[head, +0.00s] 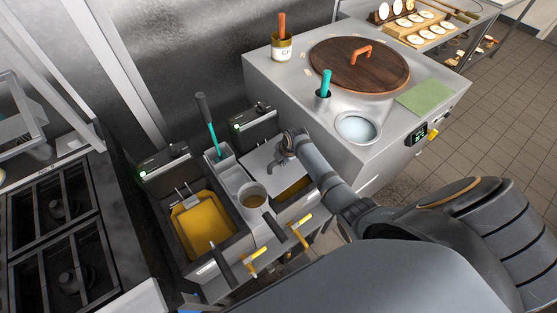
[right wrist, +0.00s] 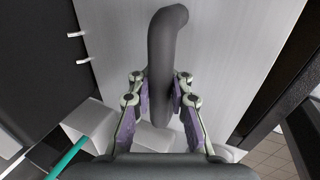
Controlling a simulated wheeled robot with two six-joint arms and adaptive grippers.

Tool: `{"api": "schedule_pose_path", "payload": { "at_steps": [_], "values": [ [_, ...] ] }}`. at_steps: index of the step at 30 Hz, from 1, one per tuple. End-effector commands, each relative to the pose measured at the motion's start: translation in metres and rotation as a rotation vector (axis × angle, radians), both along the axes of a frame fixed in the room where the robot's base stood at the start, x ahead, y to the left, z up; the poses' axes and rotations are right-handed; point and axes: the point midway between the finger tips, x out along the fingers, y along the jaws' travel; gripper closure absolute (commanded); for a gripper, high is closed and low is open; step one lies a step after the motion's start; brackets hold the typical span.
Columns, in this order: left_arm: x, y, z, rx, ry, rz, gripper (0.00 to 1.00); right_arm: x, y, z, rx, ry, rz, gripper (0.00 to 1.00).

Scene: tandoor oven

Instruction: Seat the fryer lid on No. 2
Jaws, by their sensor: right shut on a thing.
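The fryer lid (head: 262,163) is a flat brushed-steel plate over the back part of the right fryer vat. Golden oil (head: 293,188) shows beyond its front edge. I cannot tell whether the lid touches the vat rim. My right gripper (head: 284,153) is shut on the lid's dark curved handle. In the right wrist view, the gripper (right wrist: 162,92) has its pads on both sides of the handle (right wrist: 166,45), with the lid plate (right wrist: 225,45) beyond. The left fryer vat (head: 233,238) is uncovered, with a basket in yellow oil. My left gripper is not in view.

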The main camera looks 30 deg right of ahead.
Motion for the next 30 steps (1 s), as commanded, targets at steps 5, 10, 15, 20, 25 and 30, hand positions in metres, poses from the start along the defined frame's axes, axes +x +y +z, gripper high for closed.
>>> {"api": "schedule_pose_path", "payload": {
  "at_steps": [5,10,15,20,25,30],
  "values": [
    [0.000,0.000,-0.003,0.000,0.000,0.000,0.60,0.001,0.000,-0.004,0.000,-0.001,0.000,0.85],
    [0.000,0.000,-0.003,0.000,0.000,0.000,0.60,0.000,0.000,-0.003,0.000,-0.001,0.000,0.62],
    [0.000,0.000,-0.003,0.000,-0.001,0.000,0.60,0.000,0.000,-0.004,0.000,0.000,0.000,0.55],
    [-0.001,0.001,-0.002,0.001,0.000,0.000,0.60,-0.001,0.000,-0.004,0.000,0.002,0.000,0.55],
    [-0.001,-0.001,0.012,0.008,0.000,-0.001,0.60,0.000,0.000,0.013,0.000,0.000,0.000,0.55],
    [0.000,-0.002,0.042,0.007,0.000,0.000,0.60,0.000,0.000,0.055,-0.001,0.000,0.000,0.55]
  ]
}}
